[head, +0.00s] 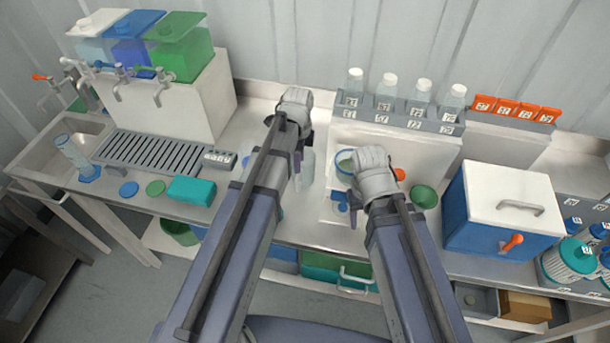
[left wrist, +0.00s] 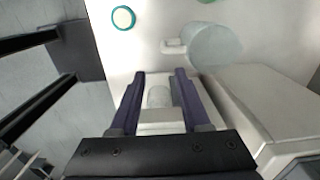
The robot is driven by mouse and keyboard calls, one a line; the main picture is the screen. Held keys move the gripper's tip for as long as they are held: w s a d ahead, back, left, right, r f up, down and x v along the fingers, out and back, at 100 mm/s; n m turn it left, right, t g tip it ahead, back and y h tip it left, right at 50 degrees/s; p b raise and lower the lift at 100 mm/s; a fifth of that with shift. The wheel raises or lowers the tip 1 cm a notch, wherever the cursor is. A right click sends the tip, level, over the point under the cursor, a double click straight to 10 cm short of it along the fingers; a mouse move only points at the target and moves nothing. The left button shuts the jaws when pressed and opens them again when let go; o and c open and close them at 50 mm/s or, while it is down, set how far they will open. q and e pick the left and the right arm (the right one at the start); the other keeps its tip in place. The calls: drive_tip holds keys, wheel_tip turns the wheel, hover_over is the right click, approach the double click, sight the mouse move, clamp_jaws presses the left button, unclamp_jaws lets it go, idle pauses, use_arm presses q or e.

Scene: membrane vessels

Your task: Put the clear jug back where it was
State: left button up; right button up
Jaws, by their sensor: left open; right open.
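The clear jug (left wrist: 215,46) shows in the left wrist view, pale and see-through, on the white surface with its handle toward the left. In the head view the clear jug (head: 307,167) is partly hidden behind my left arm. My left gripper (left wrist: 160,73) is open, with the jug beyond and to the right of its fingertips, not between them. A small pale cylinder (left wrist: 159,97) shows between the fingers; I cannot tell what it is. My right gripper (head: 350,208) is open over the pale board, right of the jug; its fingertips are partly hidden.
Several capped bottles (head: 388,90) stand in a grey rack at the back. A blue-rimmed vessel (head: 344,161) and a green bowl (head: 424,196) are near my right gripper. A blue and white box (head: 505,215) stands at right. A drain grate (head: 150,150) and teal block (head: 192,191) are left.

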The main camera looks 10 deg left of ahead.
use_arm(q)
drive_tip(key=s+d+n, duration=0.4)
drive_tip(key=s+n, duration=0.3)
drive_tip(key=s, duration=0.1)
drive_tip(key=s+d+n+y, duration=0.1)
drive_tip(key=s+d+n, duration=0.3)
drive_tip(key=s+n, duration=0.3)
drive_tip(key=shift+s+d, duration=0.15)
drive_tip(key=shift+s, duration=0.7)
